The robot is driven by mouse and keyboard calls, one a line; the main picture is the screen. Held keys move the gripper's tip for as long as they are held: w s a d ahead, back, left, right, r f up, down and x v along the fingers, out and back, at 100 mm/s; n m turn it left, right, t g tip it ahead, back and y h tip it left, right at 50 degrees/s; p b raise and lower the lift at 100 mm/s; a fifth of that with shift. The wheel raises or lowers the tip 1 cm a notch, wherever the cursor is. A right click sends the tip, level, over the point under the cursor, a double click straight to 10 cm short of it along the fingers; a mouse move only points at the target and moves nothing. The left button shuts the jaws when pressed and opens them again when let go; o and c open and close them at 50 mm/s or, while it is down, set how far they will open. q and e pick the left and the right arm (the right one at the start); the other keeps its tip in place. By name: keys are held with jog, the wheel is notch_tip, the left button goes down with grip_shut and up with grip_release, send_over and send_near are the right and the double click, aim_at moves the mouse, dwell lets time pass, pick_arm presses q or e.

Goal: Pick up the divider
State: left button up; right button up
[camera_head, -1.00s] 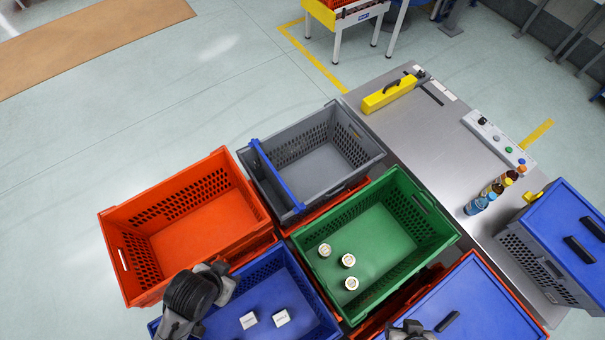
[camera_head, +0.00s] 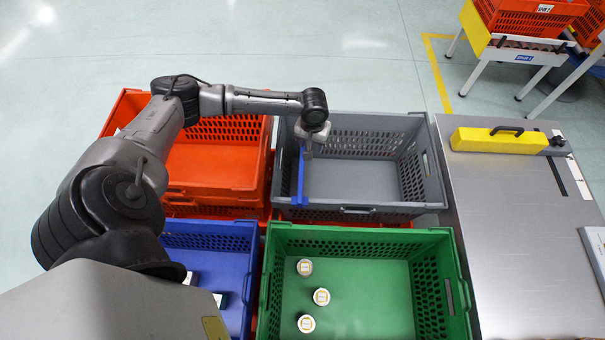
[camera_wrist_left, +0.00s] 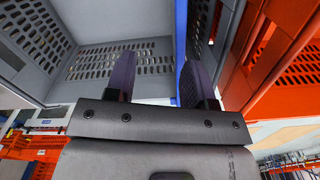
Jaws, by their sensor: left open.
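The divider is a thin blue panel (camera_head: 300,180) standing along the left side of the grey tote (camera_head: 425,200). My left gripper (camera_head: 308,150) is over the divider's upper part in the head view, and its jaws are open. In the left wrist view, the two fingers of my left gripper (camera_wrist_left: 158,65) are apart, and the blue divider (camera_wrist_left: 181,25) shows as a narrow strip close to the right finger. I cannot tell whether the finger touches it. The gripper hides part of the divider. My right gripper is not in view.
An orange tote (camera_head: 215,178) is left of the grey one. A green tote (camera_head: 360,240) with three round cans and a blue tote (camera_head: 228,235) are in front.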

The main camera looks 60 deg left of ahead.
pick_arm(q)
jog(key=w+a+n+b, duration=0.1)
jog(key=a+n+b, duration=0.15)
jog(key=a, duration=0.45)
jog(key=shift+n, duration=0.45)
notch_tip(320, 180, down, 7)
jog(key=shift+w+r+b, duration=0.1)
jog(key=shift+b, duration=0.3)
jog(key=shift+s+f+b, duration=0.2)
jog(key=shift+f+b, duration=0.55)
jog(key=shift+f, duration=2.4)
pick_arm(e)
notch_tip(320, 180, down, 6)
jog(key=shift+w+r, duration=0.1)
pick_arm(q)
grip_shut()
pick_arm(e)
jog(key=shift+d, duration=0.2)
